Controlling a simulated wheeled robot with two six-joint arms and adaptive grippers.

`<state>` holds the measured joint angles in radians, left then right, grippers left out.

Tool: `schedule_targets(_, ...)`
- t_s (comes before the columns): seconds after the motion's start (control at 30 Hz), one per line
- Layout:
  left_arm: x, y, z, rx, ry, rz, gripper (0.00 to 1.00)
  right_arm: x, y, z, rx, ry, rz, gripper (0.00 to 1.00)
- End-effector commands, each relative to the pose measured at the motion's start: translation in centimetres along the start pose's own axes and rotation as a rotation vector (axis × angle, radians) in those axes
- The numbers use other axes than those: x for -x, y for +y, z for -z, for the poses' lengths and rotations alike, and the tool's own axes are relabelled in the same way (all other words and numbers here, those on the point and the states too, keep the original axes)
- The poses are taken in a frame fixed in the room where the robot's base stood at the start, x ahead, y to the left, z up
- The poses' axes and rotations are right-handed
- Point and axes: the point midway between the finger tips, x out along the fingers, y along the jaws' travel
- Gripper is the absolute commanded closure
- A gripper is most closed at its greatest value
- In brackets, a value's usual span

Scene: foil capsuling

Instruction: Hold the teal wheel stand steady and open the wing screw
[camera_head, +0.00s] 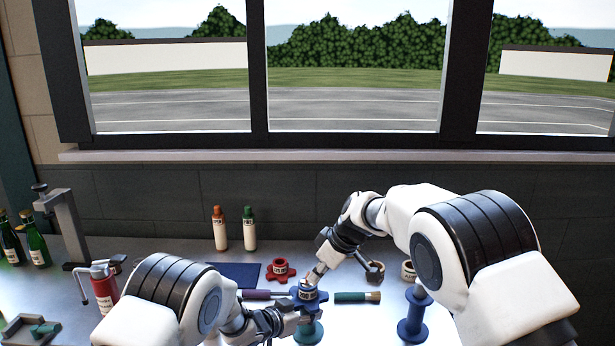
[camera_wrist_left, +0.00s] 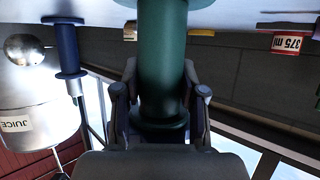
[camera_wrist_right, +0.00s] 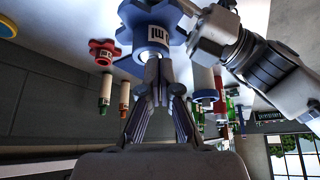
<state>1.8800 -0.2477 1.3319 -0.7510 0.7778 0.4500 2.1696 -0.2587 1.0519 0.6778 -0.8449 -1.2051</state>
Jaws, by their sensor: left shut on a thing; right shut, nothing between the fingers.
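The teal wheel stand (camera_head: 308,333) stands on the bench, and its column fills the upper middle of the left wrist view (camera_wrist_left: 163,60). A blue lobed wheel (camera_head: 308,292) with a white labelled hub sits on top of it. My left gripper (camera_head: 292,318) is shut around the teal column; its fingers show on both sides (camera_wrist_left: 160,100). My right gripper (camera_head: 318,275) is shut and empty, fingertips together at the wheel's hub. In the right wrist view the fingertips (camera_wrist_right: 158,62) overlap the blue wheel (camera_wrist_right: 135,20); contact is unclear. I cannot make out the wing screw.
A blue stand (camera_head: 413,318) is right of the teal one. A red wheel (camera_head: 279,268) lies behind, near a dark blue mat (camera_head: 225,272). A purple-handled tool (camera_head: 258,294) and a green-handled tool (camera_head: 352,296) flank the stand. Two bottles (camera_head: 220,230) stand near the wall.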

Motion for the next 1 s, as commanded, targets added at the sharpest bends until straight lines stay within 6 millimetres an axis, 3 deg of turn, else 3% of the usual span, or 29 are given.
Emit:
schedule_targets(0.17,0.0,0.1,-0.2,0.003,-0.003,0.000,1.00,0.5,0.0,-0.2,-0.001,0.000,-0.001,1.00)
schedule_targets(0.6,0.0,0.0,-0.2,0.004,-0.003,0.000,1.00,5.3,-0.1,2.4,0.000,-0.001,0.000,1.00)
schedule_targets(0.87,0.0,0.0,-0.2,0.004,-0.003,0.000,1.00,5.4,0.0,2.5,-0.001,-0.001,0.001,1.00)
schedule_targets(1.0,0.0,0.0,-0.2,0.004,-0.003,0.000,1.00,6.0,1.4,2.7,-0.002,0.003,0.003,1.00)
